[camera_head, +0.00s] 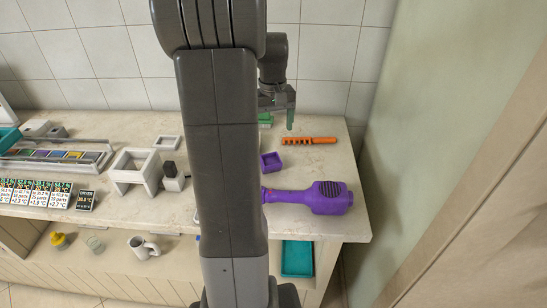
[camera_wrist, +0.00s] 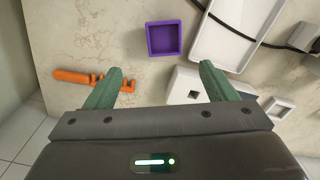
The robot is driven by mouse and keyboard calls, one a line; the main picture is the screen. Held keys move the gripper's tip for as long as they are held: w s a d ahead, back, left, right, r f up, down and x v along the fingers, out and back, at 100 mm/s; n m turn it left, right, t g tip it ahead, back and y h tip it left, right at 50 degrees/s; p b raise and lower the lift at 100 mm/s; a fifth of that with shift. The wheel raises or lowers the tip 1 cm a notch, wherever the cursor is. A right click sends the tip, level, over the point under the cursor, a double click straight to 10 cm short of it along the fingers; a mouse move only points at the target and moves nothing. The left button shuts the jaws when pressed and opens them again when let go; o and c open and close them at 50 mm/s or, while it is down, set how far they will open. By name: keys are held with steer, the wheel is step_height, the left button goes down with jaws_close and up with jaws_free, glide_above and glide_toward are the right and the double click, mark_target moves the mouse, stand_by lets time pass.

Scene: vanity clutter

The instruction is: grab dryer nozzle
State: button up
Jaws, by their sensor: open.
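A purple dryer-shaped thing (camera_head: 328,198) with dark vent slots lies on the counter in the head view. Its narrow end (camera_head: 280,195) points left and is partly hidden by my arm. A small open purple square piece (camera_head: 270,162) sits behind it and shows in the wrist view (camera_wrist: 164,39) at top centre. I cannot tell which of these is the nozzle. My gripper (camera_head: 278,118) is above the back of the counter, its green fingers spread and empty. In the wrist view (camera_wrist: 161,70) the square piece lies just beyond the gap between the fingertips.
An orange comb-like thing (camera_head: 309,141) lies near the left finger in the wrist view (camera_wrist: 75,76). A white tray (camera_wrist: 225,55) and a white block (camera_wrist: 188,84) are at right there. A white stand (camera_head: 134,168) and a mug (camera_head: 143,247) are at left in the head view.

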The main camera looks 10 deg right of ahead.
mark_target(271, 162)
steer(key=f, duration=1.2)
steer(key=shift+s+a+f, duration=0.2)
steer(key=shift+a+f, duration=0.1)
steer(key=shift+a, duration=0.05)
steer(key=c, duration=1.1)
